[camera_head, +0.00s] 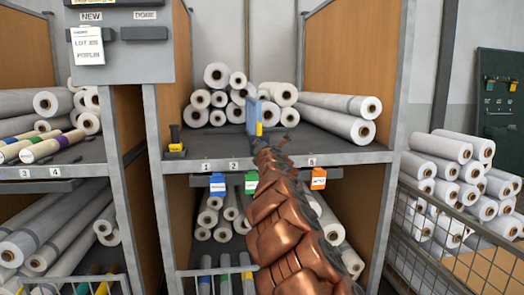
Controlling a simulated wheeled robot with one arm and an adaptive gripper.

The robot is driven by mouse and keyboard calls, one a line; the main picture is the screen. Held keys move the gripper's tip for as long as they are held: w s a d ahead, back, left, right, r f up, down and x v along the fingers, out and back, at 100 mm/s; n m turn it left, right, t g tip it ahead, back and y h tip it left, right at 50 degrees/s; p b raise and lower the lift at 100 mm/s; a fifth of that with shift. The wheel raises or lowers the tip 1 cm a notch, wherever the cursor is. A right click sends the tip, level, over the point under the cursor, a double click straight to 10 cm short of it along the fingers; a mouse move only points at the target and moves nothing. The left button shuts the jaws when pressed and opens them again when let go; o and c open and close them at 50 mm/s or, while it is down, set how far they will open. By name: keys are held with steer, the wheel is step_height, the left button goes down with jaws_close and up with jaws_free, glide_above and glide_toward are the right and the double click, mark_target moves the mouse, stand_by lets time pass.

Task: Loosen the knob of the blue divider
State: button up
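A light blue upright plate, which looks like the blue divider (252,108), stands on the middle shelf in front of the stacked white rolls. A small yellow part (259,129) shows at its lower right; I cannot tell whether it belongs to the divider. No knob can be made out; my gripper and arm may hide it. My copper-coloured arm reaches up from the bottom of the view. My gripper (272,143) is small and dark at its end, at the shelf's front edge, just below the divider. Its fingers are not clear, and I cannot tell whether they touch anything.
A black and yellow fitting (175,141) stands at the shelf's left end. Blue (217,184), green (251,182) and orange (318,179) tags hang below the shelf edge. White rolls (340,118) lie on the right. A wire cage (425,240) stands lower right.

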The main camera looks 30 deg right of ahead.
steer(key=shift+f+n, duration=0.1)
steer(key=shift+n, duration=0.7)
steer(key=o, duration=1.2)
steer(key=shift+c, duration=0.2)
steer(key=shift+s+a, duration=0.1)
steer(key=v, duration=1.1)
steer(key=shift+s+a, duration=0.15)
steer(key=shift+s, duration=0.2)
